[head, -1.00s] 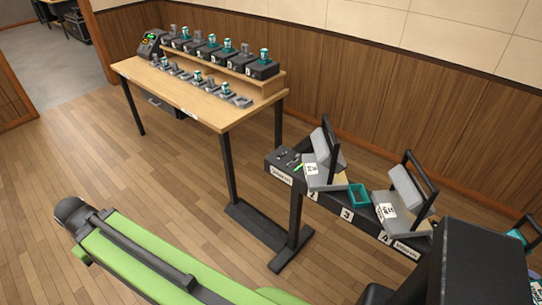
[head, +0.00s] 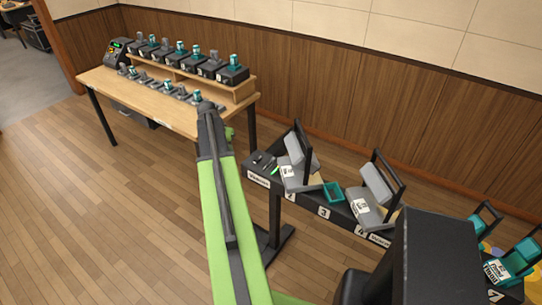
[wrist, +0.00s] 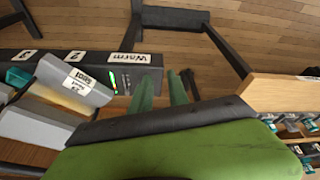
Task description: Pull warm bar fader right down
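A black bar (head: 300,203) with white number labels stands in the middle right of the head view. Small dark knobs (head: 262,160) sit on the bar's left end in the head view. I cannot tell which is the warm bar fader. My gripper (head: 229,134) is left of and above that end in the picture, near the desk. In the wrist view its two green fingers (wrist: 163,90) are apart, with nothing seen between them.
A wooden desk (head: 150,92) stands at the back left, with rows of dark fader units with teal and grey tops. Tilted grey lamp panels (head: 378,183) and a teal tray (head: 333,193) sit on the bar. Clear floor (head: 110,225) lies to the left.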

